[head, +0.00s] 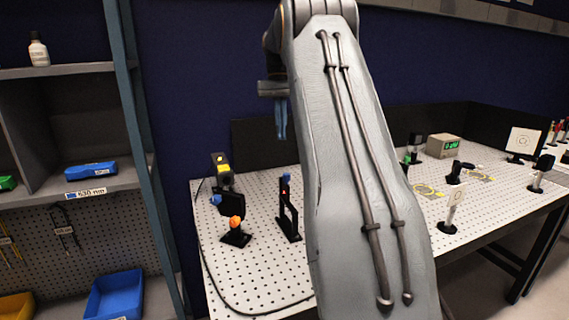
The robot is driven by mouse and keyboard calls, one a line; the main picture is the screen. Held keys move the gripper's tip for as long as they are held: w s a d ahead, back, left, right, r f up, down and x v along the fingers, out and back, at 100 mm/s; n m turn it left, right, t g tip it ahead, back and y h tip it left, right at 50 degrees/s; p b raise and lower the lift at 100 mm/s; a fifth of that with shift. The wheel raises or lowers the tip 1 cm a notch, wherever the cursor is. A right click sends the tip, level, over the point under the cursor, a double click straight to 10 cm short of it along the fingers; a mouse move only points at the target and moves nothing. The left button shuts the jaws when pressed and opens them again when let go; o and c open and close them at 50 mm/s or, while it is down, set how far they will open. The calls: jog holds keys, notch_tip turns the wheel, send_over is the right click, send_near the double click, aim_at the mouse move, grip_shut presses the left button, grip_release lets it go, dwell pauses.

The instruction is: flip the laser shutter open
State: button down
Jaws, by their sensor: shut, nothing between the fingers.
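My gripper (281,135) hangs at the upper middle of the head view with its blue fingers shut and pointing down. It is above the back left part of the optical table, apart from everything on it. A black laser housing (221,168) with a yellow label stands at the table's left end. Just in front of it is a black plate (232,205) with a blue knob and an orange knob (236,223), on a black base. This looks like the shutter, but I cannot tell its flap's position. My arm hides the table's middle.
A tall black frame mount (288,210) with a blue top stands right of the plate. The perforated white tabletop (262,272) is clear in front. Posts, a green-display box (444,147) and a white screen (523,142) stand at right. Shelves with blue bins (92,170) are at left.

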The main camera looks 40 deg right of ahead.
jog(key=p, duration=0.2)
send_near(286, 186)
jog(key=w+d+f, duration=0.3)
jog(key=w, duration=0.1)
jog(key=s+a+p, duration=0.1)
jog(key=s+a+f+p, duration=0.1)
jog(key=s, duration=0.1)
jog(key=shift+s+a, duration=0.1)
jog(key=shift+a, duration=0.1)
